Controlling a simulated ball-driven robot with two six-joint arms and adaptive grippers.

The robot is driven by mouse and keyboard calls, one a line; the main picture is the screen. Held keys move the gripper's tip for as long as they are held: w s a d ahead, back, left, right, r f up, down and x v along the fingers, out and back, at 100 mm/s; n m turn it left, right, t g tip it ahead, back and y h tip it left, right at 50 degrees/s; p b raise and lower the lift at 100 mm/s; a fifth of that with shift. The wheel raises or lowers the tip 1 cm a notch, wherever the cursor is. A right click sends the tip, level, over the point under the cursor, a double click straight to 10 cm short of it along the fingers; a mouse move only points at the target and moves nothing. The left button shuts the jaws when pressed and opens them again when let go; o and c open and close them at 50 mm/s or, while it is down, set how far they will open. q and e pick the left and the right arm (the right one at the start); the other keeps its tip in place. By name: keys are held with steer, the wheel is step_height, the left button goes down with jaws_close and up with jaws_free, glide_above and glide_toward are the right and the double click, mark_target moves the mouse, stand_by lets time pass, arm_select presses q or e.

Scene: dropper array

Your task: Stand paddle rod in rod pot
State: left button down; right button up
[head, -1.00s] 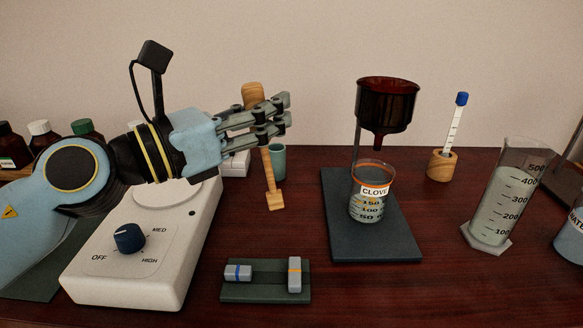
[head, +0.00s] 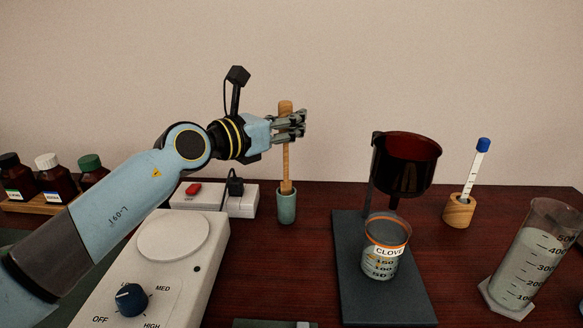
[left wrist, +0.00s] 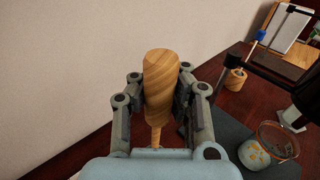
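The wooden paddle rod (head: 286,165) stands upright in the head view, its thick handle at the top. My left gripper (head: 293,128) is shut on the handle. In the left wrist view the handle (left wrist: 160,85) lies between both fingers. The rod's lower end is at the mouth of the green-grey rod pot (head: 286,209), and the paddle tip appears to be inside it. How deep it sits is hidden by the pot wall. The pot stands upright on the table. My right gripper is not in view.
A power strip (head: 213,200) and a white hotplate (head: 160,240) are left of the pot. A dark stand with a brown funnel (head: 408,160) and a CLOVE beaker (head: 384,262) is to the right. Bare table lies between pot and stand.

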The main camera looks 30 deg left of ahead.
mark_target(284, 152)
arm_select(q)
step_height(284, 152, down, 5)
steer(key=shift+f+b, duration=0.1)
steer(key=shift+b, duration=1.15)
steer(key=shift+f, duration=0.15)
steer(key=c, duration=1.5)
jaws_free()
steer(key=shift+o, duration=0.2)
